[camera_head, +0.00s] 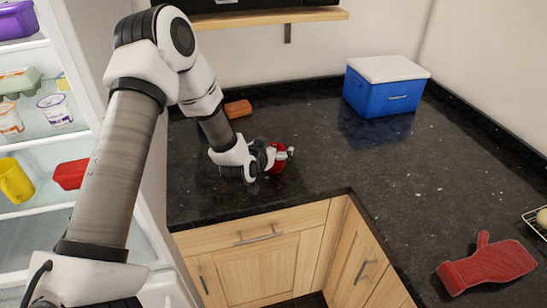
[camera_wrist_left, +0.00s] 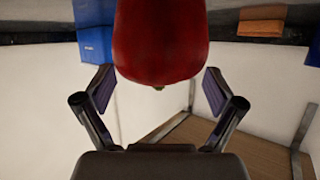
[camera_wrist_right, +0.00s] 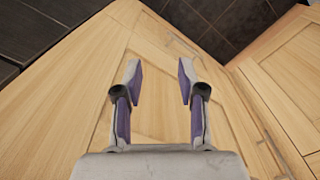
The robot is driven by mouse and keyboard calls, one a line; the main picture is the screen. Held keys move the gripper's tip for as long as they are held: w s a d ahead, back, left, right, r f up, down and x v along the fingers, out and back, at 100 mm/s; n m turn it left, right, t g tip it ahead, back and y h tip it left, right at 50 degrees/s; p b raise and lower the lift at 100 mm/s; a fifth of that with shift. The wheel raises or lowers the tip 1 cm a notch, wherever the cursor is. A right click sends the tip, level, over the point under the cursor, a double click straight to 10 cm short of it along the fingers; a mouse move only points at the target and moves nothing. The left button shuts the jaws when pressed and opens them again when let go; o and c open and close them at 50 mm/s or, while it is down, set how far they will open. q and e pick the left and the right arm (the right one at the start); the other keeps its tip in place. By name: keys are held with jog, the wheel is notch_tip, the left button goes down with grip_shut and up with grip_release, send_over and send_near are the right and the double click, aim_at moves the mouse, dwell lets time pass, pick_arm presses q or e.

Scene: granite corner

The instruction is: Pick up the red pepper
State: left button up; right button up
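The red pepper (camera_head: 278,160) is on the dark granite counter, partly hidden behind my left gripper (camera_head: 281,154) in the head view. In the left wrist view the red pepper (camera_wrist_left: 161,40) fills the top middle, and its upper part is cut off by the frame. The two fingers of my left gripper (camera_wrist_left: 157,82) are spread, one on each side of its lower end, with no clear contact. My right gripper (camera_wrist_right: 159,66) is open and empty in its wrist view, in front of wooden cabinet fronts. It is not in the head view.
A blue cooler with a white lid (camera_head: 385,88) stands at the back right. An orange-brown block (camera_head: 238,108) lies behind my left gripper. A red oven mitt (camera_head: 488,264) and part of a wire rack (camera_head: 537,222) are at the right. An open fridge (camera_head: 40,130) is at the left.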

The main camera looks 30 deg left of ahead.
pick_arm(q)
jog(key=c, duration=0.8)
jog(key=shift+r+p, duration=0.25)
jog(key=shift+p, duration=0.1)
notch_tip(320, 180, up, 4)
jog(key=p, duration=0.3)
jog(key=shift+w+f, duration=0.1)
jog(key=shift+f, duration=0.05)
grip_shut()
jog(key=s+d+p, duration=0.2)
jog(key=s+p, duration=0.2)
jog(key=s, duration=1.1)
jog(key=shift+s+d+r, duration=0.2)
jog(key=shift+s+r, duration=0.1)
jog(key=shift+s, duration=0.1)
